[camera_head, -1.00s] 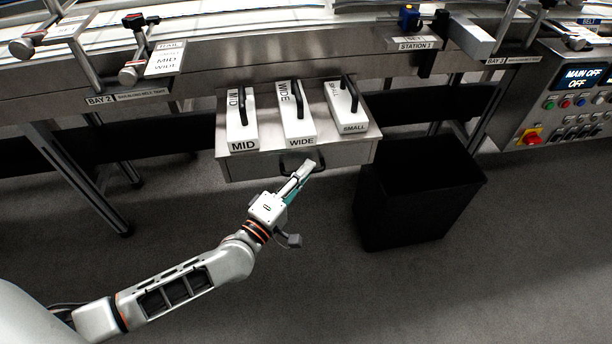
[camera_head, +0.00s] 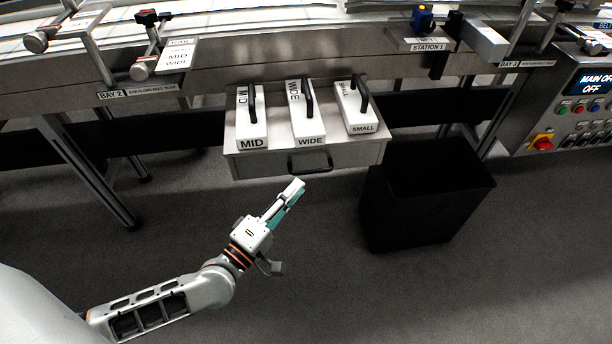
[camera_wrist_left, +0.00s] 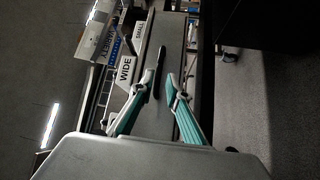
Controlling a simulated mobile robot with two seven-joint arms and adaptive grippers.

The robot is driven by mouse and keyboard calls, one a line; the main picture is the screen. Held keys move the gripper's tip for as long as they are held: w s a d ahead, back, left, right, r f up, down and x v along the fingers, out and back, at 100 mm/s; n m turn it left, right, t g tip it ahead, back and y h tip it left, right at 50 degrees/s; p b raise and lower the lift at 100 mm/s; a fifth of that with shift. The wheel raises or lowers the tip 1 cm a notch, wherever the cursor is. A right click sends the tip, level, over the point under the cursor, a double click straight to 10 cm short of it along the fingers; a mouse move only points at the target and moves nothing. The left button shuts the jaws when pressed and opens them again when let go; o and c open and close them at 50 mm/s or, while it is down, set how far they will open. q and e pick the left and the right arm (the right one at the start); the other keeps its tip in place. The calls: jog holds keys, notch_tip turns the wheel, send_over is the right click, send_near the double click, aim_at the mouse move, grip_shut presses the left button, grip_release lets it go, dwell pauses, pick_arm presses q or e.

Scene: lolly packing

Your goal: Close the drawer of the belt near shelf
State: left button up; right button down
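The drawer (camera_head: 352,157) is a grey metal box under the belt near the shelf. It stands pulled out toward me, its front face clear of the frame. A dark bar handle (camera_head: 310,164) sits on its front. My left gripper (camera_head: 294,187) is just in front of and below the handle, apart from it and empty. In the left wrist view the two teal-backed fingers (camera_wrist_left: 161,80) are spread, with a gap between their tips. The dark handle (camera_wrist_left: 159,65) lies ahead of that gap. My right gripper is not in view.
A black bin (camera_head: 415,215) stands on the floor right of the drawer. A frame leg (camera_head: 90,170) is at left. Floor before the drawer is clear.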

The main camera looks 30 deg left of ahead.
pick_arm(q)
jog(key=shift+v, duration=2.25)
